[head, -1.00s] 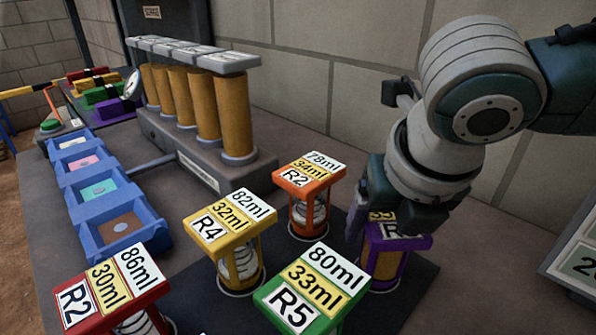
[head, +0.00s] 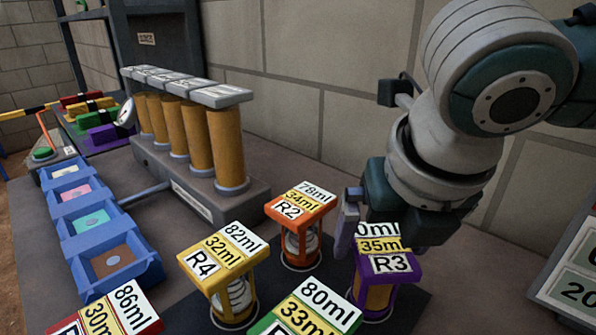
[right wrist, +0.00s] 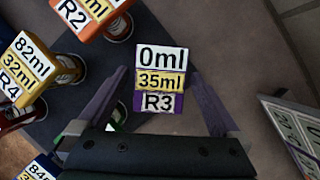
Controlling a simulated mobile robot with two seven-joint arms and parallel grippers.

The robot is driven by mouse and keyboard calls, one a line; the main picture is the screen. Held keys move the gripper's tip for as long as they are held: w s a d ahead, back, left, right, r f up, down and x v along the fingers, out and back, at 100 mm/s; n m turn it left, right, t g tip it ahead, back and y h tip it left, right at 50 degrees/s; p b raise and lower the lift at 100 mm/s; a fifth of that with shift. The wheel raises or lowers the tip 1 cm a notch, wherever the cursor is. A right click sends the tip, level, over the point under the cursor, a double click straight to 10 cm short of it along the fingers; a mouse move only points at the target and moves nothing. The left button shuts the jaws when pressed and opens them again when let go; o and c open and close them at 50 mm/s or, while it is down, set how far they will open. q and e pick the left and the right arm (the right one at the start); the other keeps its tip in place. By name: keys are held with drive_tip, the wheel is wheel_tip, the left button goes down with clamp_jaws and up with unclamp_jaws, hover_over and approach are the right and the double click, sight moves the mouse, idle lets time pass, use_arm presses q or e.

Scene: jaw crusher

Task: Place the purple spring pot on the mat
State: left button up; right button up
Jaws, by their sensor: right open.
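The purple spring pot (head: 376,291) stands upright near the right side of the dark mat (head: 414,304), labelled R3 and 35ml. Its top also shows in the right wrist view (right wrist: 159,103). My right gripper (head: 366,222) is just behind and above the pot, with one finger at the pot's left and the other mostly hidden. In the right wrist view the open fingers (right wrist: 157,78) spread to either side of the label, with gaps between them and the pot top. My left gripper is not in view.
An orange pot (head: 301,215), a yellow pot (head: 223,258), a green pot (head: 308,311) and a red pot (head: 112,315) stand close by on the left. Blue trays (head: 120,272) and yellow cylinders (head: 226,145) are farther left. A sign panel (head: 573,285) is at the right.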

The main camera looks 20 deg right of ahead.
drive_tip(key=p+v, duration=0.1)
drive_tip(key=v, duration=0.5)
drive_tip(key=shift+r, duration=0.45)
drive_tip(key=shift+s+a+r, duration=0.1)
drive_tip(key=shift+s+r, duration=0.15)
drive_tip(key=shift+r, duration=0.1)
idle(1.6)
